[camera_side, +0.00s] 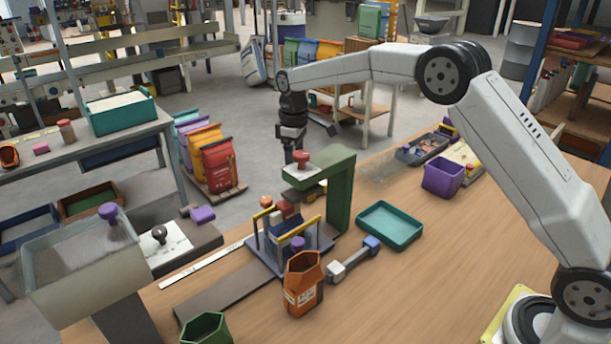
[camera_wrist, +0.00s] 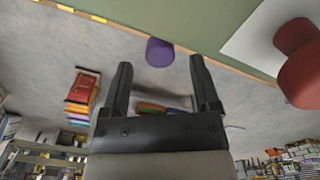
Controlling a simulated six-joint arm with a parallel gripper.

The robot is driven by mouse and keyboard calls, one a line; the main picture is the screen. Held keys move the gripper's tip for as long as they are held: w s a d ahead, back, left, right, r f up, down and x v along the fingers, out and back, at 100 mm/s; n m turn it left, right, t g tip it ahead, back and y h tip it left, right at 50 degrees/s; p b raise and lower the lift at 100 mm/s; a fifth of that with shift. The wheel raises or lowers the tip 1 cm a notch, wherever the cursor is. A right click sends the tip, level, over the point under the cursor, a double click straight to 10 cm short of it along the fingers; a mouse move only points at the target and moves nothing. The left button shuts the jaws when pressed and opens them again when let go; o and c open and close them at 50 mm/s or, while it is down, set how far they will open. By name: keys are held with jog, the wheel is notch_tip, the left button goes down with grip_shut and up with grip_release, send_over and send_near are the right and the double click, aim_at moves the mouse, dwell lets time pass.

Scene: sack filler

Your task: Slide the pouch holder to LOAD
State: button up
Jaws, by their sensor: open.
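The pouch holder (camera_side: 283,240), a dark carriage with blue plates, yellow bars and a purple knob (camera_side: 298,244), stands on the wooden bench beside the green press (camera_side: 341,190). A dark flat track (camera_side: 225,302) runs from it toward the lower left. I cannot read a LOAD mark. My gripper (camera_side: 291,152) is above and behind the press's red knob (camera_side: 302,158), apart from the holder. In the wrist view my gripper (camera_wrist: 161,75) is open with nothing between its fingers. A purple cylinder (camera_wrist: 160,52) lies beyond the tips, and a red knob (camera_wrist: 299,64) shows at right.
An orange pouch (camera_side: 303,284) stands right in front of the holder, beside a grey-and-blue handled part (camera_side: 354,260). A teal tray (camera_side: 390,226) and purple bin (camera_side: 443,178) lie to the right. A hopper (camera_side: 85,268) is at left. The bench's right front is clear.

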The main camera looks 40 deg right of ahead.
jog(key=shift+f, duration=1.3)
grip_shut()
dwell(0.5)
